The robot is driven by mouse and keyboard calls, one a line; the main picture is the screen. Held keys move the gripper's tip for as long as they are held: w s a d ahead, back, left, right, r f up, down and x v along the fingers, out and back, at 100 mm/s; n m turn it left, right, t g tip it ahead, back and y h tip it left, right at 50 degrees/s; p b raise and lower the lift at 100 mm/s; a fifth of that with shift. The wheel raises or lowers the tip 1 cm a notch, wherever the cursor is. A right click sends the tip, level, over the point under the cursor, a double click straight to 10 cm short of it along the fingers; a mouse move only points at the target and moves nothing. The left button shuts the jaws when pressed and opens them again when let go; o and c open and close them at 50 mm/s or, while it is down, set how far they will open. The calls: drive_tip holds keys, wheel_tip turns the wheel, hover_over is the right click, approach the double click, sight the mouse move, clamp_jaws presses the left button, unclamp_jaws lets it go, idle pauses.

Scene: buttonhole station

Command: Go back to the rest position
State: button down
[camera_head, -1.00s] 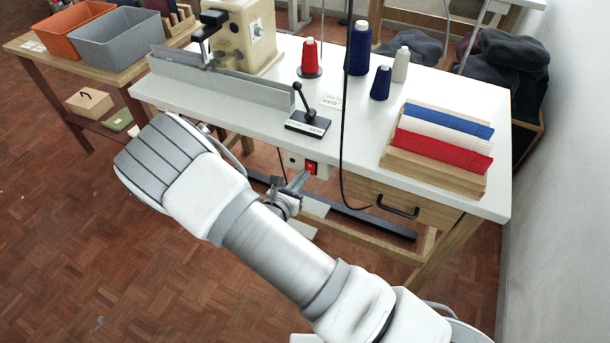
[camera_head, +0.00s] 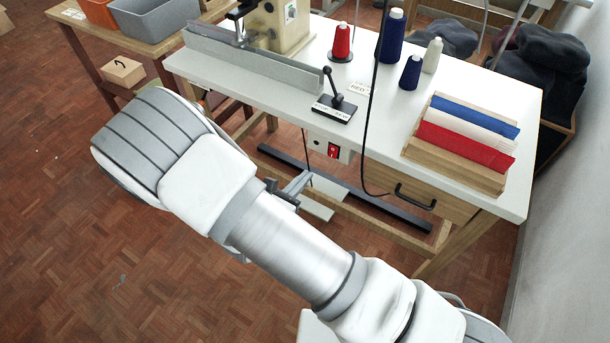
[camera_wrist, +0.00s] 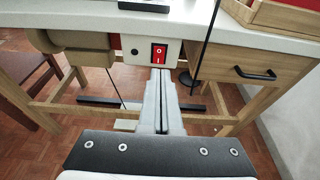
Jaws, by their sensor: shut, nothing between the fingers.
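My gripper (camera_wrist: 160,85) shows in the wrist view with its two long grey fingers together and nothing between them. The fingers point toward the front of the sewing table, and their tips overlap the area just below the red power switch (camera_wrist: 159,53); I cannot tell the gap between them. In the head view my gripper (camera_head: 301,183) is partly hidden behind my arm, in front of the table and below the switch (camera_head: 333,150).
The white sewing table (camera_head: 385,107) carries a black lever (camera_head: 335,98), thread cones and a wooden tray (camera_head: 445,163) of coloured strips. A drawer with a black handle (camera_head: 415,197) is below. A black cord (camera_head: 369,120) hangs in front. Floor (camera_head: 70,240) at left is clear.

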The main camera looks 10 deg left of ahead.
idle(0.3)
drive_tip(key=s+d+r+m+g, duration=0.4)
drive_tip(key=d+r+m+g, duration=0.2)
drive_tip(key=d+r+m, duration=0.45)
drive_tip(key=s+d+r+m+g, duration=0.3)
drive_tip(key=d+r+m+g, duration=0.3)
drive_tip(key=d+r+m, duration=0.4)
drive_tip(key=s+d+r+m+t+y, duration=0.1)
drive_tip(key=s+r+m+t+y, duration=0.4)
drive_tip(key=s+r+m, duration=0.45)
wheel_tip(320, 180, up, 14)
drive_tip(key=w+m+g+p, duration=0.1)
drive_tip(key=p, duration=1.3)
drive_tip(key=shift+w+r+y, duration=0.15)
drive_tip(key=shift+r+y, duration=0.05)
drive_tip(key=shift+y, duration=0.2)
drive_tip(key=shift+a, duration=0.1)
